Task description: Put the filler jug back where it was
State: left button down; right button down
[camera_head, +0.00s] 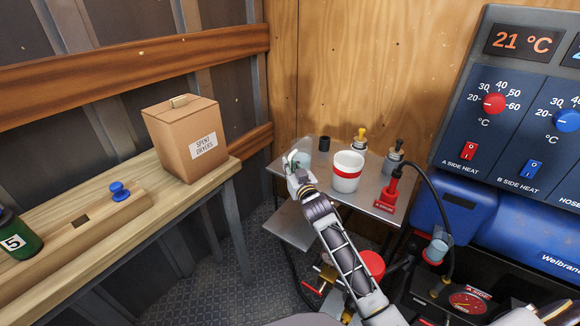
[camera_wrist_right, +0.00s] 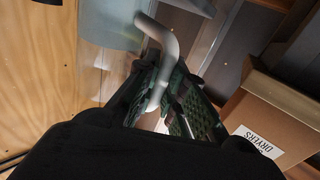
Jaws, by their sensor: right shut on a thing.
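The filler jug (camera_head: 304,147) is a pale, see-through vessel at the back left corner of the small grey metal table (camera_head: 331,188). My right gripper (camera_head: 294,168) reaches over the table from the front, partly in front of the jug. In the right wrist view the gripper (camera_wrist_right: 160,100) is shut on the jug's bent grey handle (camera_wrist_right: 166,42). Part of the jug's pale body (camera_wrist_right: 110,24) shows at the top of that view. I cannot tell whether its base touches the table. My left gripper is out of view.
A white tub with a red band (camera_head: 346,171) stands right of the jug. A black cylinder (camera_head: 324,144), a yellow-topped fitting (camera_head: 359,139) and a red hose fitting (camera_head: 388,196) are also there. A cardboard box (camera_head: 186,138) sits on the left bench.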

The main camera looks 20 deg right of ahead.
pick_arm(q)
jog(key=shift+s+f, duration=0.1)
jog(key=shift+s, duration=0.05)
pick_arm(e)
jog(key=shift+f, duration=0.1)
jog(key=c, duration=1.5)
grip_release()
jog(key=shift+s, duration=0.1)
